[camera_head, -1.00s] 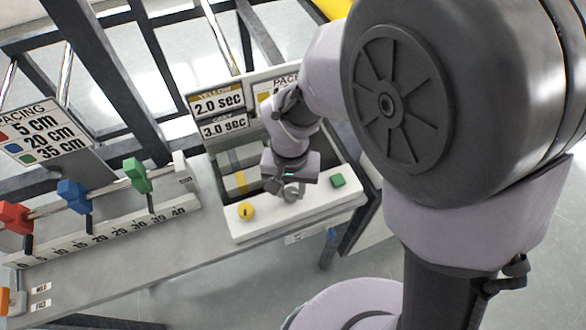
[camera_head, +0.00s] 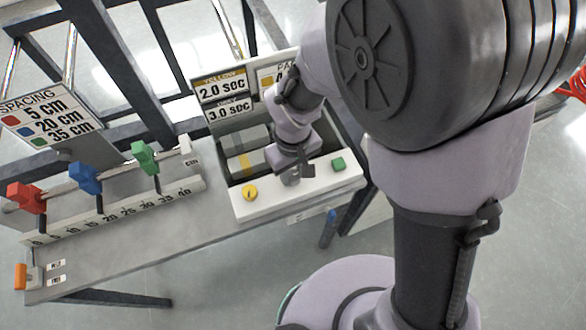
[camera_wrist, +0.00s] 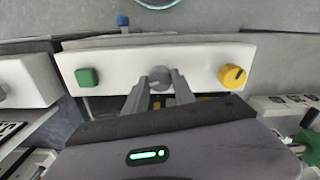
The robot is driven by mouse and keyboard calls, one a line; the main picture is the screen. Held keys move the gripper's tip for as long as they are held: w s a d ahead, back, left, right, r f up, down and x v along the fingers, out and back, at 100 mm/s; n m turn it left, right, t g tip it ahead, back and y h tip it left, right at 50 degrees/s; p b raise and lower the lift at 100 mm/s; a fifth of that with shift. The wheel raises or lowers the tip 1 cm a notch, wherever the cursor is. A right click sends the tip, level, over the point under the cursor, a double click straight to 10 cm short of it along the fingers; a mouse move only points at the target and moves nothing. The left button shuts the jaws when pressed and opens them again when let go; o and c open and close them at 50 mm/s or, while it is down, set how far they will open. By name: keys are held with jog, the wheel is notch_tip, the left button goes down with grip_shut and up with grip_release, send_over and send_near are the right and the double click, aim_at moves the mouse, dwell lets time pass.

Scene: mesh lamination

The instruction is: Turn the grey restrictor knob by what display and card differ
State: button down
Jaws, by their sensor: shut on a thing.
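The grey restrictor knob (camera_wrist: 159,77) sits in the middle of a white panel (camera_wrist: 120,65), between a green button (camera_wrist: 87,77) and a yellow knob (camera_wrist: 232,76). My gripper (camera_wrist: 159,84) is shut on the grey knob, one finger on each side. In the head view my gripper (camera_head: 291,176) hides most of this knob. Behind the panel stands a card (camera_head: 221,86) reading YELLOW 2.0 sec. Below it a second plate (camera_head: 229,109) reads 3.0 sec. Another card (camera_head: 272,79) with a yellow square is partly hidden by my arm.
To the left, red (camera_head: 27,197), blue (camera_head: 85,177) and green (camera_head: 145,157) sliders sit on a rail above a scale. A spacing card (camera_head: 48,117) lists 5, 20 and 35 cm. An orange lever (camera_head: 21,277) is at the lower left. The grey bench top between is clear.

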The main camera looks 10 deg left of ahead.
aim_at(293, 175)
dwell(0.3)
jog(key=c, duration=1)
grip_release()
jog(key=shift+c, duration=0.2)
notch_tip(293, 175, up, 17)
jog(key=p, duration=0.6)
jog(key=shift+r, duration=0.2)
jog(key=s+d+r+m+t+y+b, duration=0.1)
jog(key=s+d+r+m+t+b, duration=0.1)
jog(key=d+m, duration=0.4)
jog(key=s+d+r+m+t+y+b, duration=0.1)
jog(key=s+d+m+b, duration=0.4)
jog(key=d, duration=0.5)
jog(key=r+m+t, duration=0.1)
jog(key=t, duration=0.1)
jog(key=shift+s+d+m+t+b, duration=0.3)
jog(key=shift+s+m+t+b, duration=0.05)
jog(key=shift+m+t, duration=0.05)
